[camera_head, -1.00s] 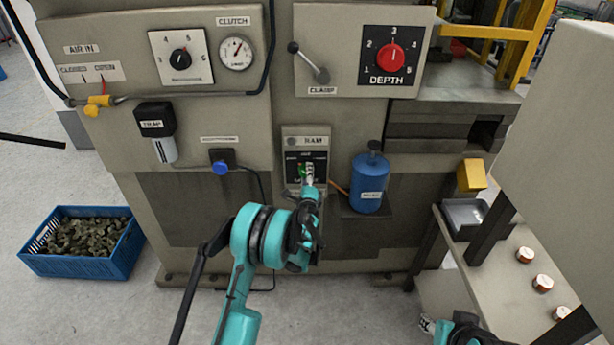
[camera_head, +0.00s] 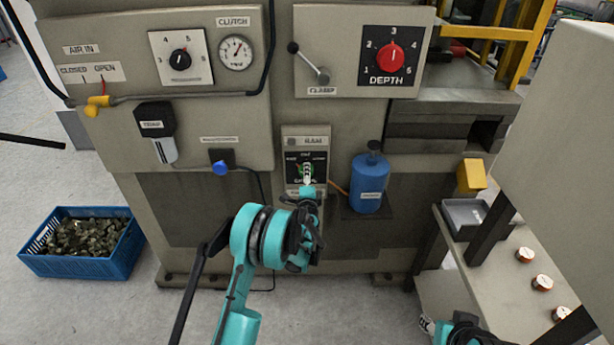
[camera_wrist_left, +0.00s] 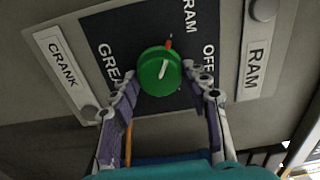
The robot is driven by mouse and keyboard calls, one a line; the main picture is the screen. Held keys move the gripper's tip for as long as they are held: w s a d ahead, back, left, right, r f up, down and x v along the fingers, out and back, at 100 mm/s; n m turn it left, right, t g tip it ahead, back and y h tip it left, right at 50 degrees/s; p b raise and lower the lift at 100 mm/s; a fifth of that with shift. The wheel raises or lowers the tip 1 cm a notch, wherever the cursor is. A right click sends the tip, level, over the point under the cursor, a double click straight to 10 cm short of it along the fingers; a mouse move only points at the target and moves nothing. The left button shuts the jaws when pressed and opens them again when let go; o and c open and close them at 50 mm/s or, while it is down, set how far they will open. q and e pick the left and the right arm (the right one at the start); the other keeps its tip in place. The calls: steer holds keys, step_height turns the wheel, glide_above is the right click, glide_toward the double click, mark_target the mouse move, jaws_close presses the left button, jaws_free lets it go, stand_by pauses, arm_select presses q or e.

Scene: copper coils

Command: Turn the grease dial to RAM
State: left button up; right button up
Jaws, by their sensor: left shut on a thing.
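The green grease dial (camera_wrist_left: 160,72) sits on a black plate (camera_wrist_left: 118,22) on the machine front; it also shows small in the head view (camera_head: 307,168). In the left wrist view its white line points up and slightly right, towards a red mark at its edge. The RAM word is at the top, OFF to the right and GREASE, partly hidden, to the left. My left gripper (camera_wrist_left: 163,92) is shut on the dial, one finger on each side; in the head view it reaches up to the plate (camera_head: 308,180). My right gripper (camera_head: 428,325) shows only partly at the bottom edge.
A blue bottle (camera_head: 369,183) stands close right of the dial plate. A blue knob (camera_head: 221,168) juts out to the left. A clamp lever (camera_head: 310,62) is above. A grey shelf (camera_head: 500,262) with copper coils is at the right.

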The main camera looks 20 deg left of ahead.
arm_select(q)
steer(key=o, duration=1.2)
steer(key=v, duration=1.2)
